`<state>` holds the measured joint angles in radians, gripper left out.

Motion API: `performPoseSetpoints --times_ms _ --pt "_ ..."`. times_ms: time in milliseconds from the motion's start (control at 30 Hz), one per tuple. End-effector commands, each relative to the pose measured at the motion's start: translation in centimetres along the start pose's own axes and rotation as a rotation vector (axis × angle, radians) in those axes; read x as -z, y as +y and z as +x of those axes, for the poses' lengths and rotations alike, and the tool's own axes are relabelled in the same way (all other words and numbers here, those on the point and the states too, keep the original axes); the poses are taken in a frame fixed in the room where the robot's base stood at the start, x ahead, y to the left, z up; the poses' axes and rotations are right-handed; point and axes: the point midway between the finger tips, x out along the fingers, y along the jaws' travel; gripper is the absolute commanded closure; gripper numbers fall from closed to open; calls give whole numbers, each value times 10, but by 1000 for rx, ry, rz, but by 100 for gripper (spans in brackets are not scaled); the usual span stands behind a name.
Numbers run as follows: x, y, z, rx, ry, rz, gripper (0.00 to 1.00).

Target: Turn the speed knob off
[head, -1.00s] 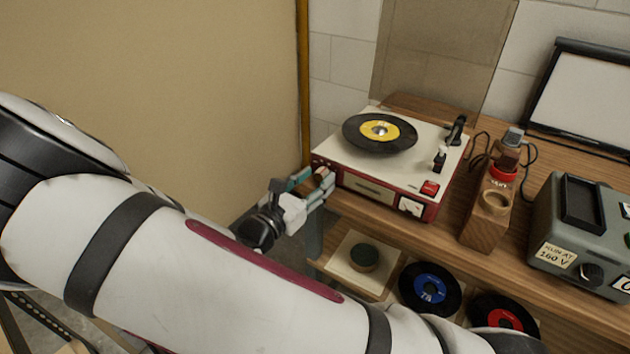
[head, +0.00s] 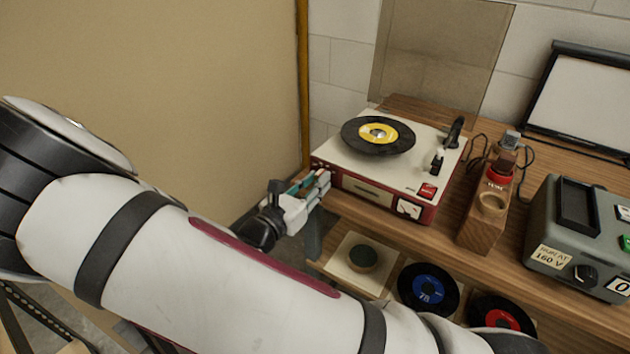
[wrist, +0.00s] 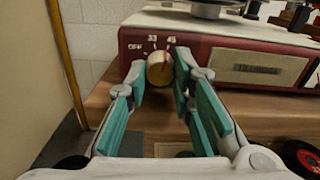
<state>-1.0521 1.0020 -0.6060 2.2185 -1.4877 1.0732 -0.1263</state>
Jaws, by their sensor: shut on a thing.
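The speed knob (wrist: 160,72) is a round tan knob at the left end of the red front of the record player (wrist: 205,50). OFF, 33 and 45 are printed around it, with OFF at the left.
A black record with a yellow label (head: 378,131) lies on the player. A wooden block (head: 483,232) and a grey power unit (head: 590,225) stand to the right. Below, a shelf holds records (head: 428,290). A tan panel (head: 200,80) stands close on the left.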

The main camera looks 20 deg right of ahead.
Motion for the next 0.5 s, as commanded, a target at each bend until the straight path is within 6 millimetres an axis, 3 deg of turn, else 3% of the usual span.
performPoseSetpoints --times_ms 500 --pt "-2 -2 -1 0 2 -435 100"
